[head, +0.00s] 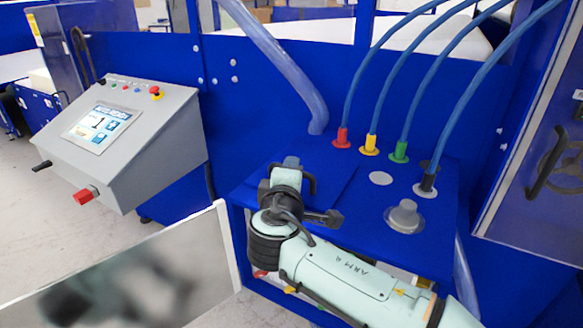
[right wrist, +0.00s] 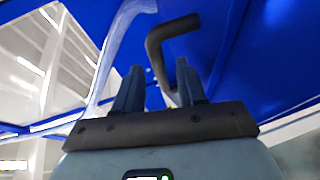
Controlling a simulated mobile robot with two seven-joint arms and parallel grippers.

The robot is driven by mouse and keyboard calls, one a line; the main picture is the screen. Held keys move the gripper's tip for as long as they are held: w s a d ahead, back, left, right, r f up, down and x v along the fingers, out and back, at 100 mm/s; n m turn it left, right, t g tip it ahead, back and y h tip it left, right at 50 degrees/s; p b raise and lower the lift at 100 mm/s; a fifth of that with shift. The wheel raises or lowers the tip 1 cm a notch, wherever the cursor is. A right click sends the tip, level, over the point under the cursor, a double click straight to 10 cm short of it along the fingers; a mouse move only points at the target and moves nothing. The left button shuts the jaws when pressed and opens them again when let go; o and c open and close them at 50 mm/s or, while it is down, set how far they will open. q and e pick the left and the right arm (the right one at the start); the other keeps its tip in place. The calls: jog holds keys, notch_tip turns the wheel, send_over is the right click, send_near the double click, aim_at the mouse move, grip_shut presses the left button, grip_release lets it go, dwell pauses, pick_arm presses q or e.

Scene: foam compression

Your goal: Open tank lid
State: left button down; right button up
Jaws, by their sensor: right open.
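The tank's blue top (head: 345,200) shows in the head view, with a flat blue lid panel (head: 328,186) at its left part. My right gripper (head: 291,162) is over this left part, its arm coming in from the lower right and hiding some of the panel. In the right wrist view my right gripper (right wrist: 159,82) is open, its two fingers apart. A bent black handle (right wrist: 172,33) on the blue surface rises just beyond and between the fingers. I cannot tell whether it touches them. My left gripper is not in view.
Blue hoses run into red (head: 342,138), yellow, green and black fittings behind the lid. A grey knob (head: 404,217) stands at right. A grey control panel (head: 130,140) is at left.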

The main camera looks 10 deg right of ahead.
jog(key=shift+x, duration=1.2)
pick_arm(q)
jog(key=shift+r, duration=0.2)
